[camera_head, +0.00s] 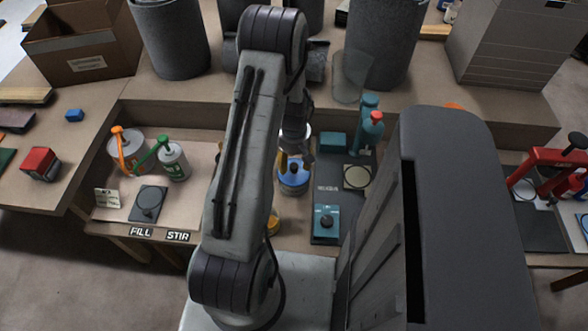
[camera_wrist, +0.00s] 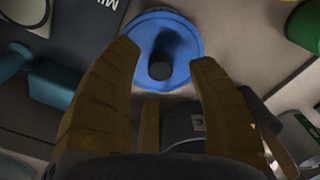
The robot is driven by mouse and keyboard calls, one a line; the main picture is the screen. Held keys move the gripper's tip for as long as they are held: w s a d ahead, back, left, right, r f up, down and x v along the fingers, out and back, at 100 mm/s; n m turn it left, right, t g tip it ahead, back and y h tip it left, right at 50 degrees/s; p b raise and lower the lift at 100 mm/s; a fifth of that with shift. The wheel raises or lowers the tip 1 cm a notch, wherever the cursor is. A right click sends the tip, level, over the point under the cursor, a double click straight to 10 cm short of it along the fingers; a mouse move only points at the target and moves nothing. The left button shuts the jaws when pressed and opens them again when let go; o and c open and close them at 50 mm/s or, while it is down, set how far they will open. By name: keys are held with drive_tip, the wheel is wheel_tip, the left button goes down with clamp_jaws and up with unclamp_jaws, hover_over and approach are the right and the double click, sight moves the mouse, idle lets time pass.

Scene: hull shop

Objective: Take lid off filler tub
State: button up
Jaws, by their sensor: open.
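The filler tub's round blue lid (camera_wrist: 145,38) with a dark knob (camera_wrist: 160,70) fills the top middle of the wrist view. It also shows in the head view (camera_head: 293,184), just right of my arm. The tub's body is mostly hidden under the lid, and I cannot tell how tightly the lid sits. My gripper (camera_wrist: 165,58) is open, with its yellow fingers apart on either side of the knob. The knob appears between the fingertips, and I see no clear contact. In the head view my arm hides part of the gripper.
Large grey bins (camera_head: 170,40) and a cardboard box (camera_head: 82,45) stand behind.

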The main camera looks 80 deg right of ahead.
drive_tip(key=shift+f, duration=1.25)
drive_tip(key=c, duration=1)
